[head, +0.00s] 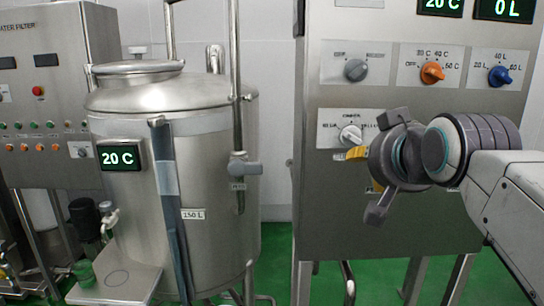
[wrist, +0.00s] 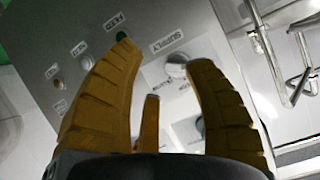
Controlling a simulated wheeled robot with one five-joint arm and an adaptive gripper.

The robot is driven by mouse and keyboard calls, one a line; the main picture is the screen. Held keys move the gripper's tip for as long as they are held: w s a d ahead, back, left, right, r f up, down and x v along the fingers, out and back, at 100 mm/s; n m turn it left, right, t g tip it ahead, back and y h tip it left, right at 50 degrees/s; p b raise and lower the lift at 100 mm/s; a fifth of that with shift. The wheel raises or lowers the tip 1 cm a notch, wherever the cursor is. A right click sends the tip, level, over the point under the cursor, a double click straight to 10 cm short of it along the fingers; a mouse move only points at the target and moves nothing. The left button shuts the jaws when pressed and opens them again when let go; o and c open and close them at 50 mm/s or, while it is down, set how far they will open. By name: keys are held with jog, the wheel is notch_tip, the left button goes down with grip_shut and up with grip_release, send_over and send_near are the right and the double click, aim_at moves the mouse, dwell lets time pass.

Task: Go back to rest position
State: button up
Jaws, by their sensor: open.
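My gripper (head: 352,154) is in front of the steel control cabinet (head: 320,220) at the right of the head view, just below and right of a white knob (head: 350,135). Its yellow fingers are partly hidden behind the wrist. In the wrist view my gripper (wrist: 163,55) has its fingers spread apart with nothing held between them. A white knob (wrist: 176,68) marked SUPPLY shows between the fingertips on the panel. I cannot tell how far it is from the fingers.
A grey knob (head: 355,70), an orange knob (head: 432,72) and a blue knob (head: 499,76) sit higher on the cabinet. A steel tank (head: 215,150) with a 20 C display stands at centre left. Green floor (head: 275,240) shows between tank and cabinet.

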jog(key=s+f+n+g, duration=0.1)
jog(key=s+f+g, duration=0.25)
jog(key=f, duration=0.45)
jog(key=s+f+n+g, duration=0.2)
jog(key=s+f, duration=0.2)
jog(key=f, duration=0.5)
jog(key=s+f+g, duration=0.4)
jog(key=s+f, duration=0.9)
jog(key=s, duration=0.2)
jog(key=shift+s, duration=0.15)
jog(key=shift+a, duration=0.1)
